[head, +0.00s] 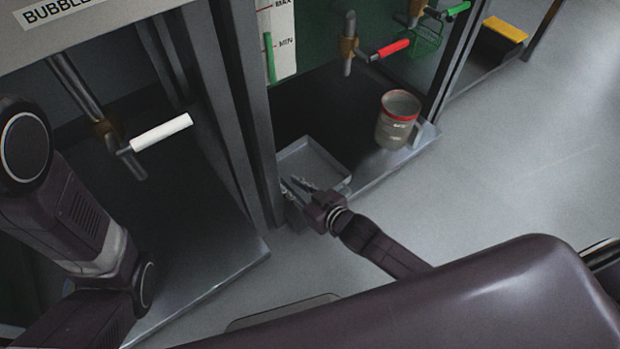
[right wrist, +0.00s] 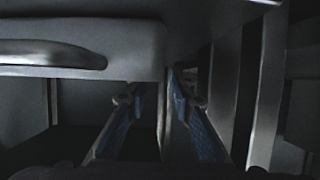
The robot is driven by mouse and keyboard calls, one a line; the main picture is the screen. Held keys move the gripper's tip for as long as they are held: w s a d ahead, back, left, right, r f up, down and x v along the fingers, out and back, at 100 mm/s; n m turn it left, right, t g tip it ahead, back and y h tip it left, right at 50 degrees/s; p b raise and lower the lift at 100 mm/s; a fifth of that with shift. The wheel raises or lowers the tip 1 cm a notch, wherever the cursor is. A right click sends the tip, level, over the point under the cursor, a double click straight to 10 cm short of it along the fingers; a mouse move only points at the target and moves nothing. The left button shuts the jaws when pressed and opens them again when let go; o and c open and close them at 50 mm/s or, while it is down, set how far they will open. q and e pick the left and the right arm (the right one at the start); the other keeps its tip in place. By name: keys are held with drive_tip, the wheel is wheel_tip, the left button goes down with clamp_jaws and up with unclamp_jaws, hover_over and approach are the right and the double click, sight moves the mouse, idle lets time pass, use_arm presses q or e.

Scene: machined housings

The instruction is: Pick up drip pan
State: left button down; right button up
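The drip pan (head: 322,154) is a shallow grey square tray. It lies on the dark floor of the middle bay, by the bay's left post, and looks empty. My right gripper (head: 296,188) is at the pan's near left corner, with its fingers pointing left and slightly up in the head view. In the right wrist view its two blue-padded fingers (right wrist: 158,105) stand apart. A grey rounded body, likely the pan (right wrist: 110,42), fills the upper left there, just beyond the fingertips. Contact cannot be made out. My left arm shows at the left of the head view, but its gripper does not.
A grey cup with a red rim (head: 398,118) stands right of the pan. Taps with a red handle (head: 390,49) and a white handle (head: 161,132) stick out above the bays. A metal post (head: 258,120) rises beside the pan. Open floor (head: 500,160) lies to the right.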

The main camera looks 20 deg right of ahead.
drive_tip(key=shift+b+x, duration=0.45)
drive_tip(key=shift+x, duration=0.65)
drive_tip(key=shift+c, duration=0.5)
clamp_jaws()
drive_tip(key=shift+r, duration=0.1)
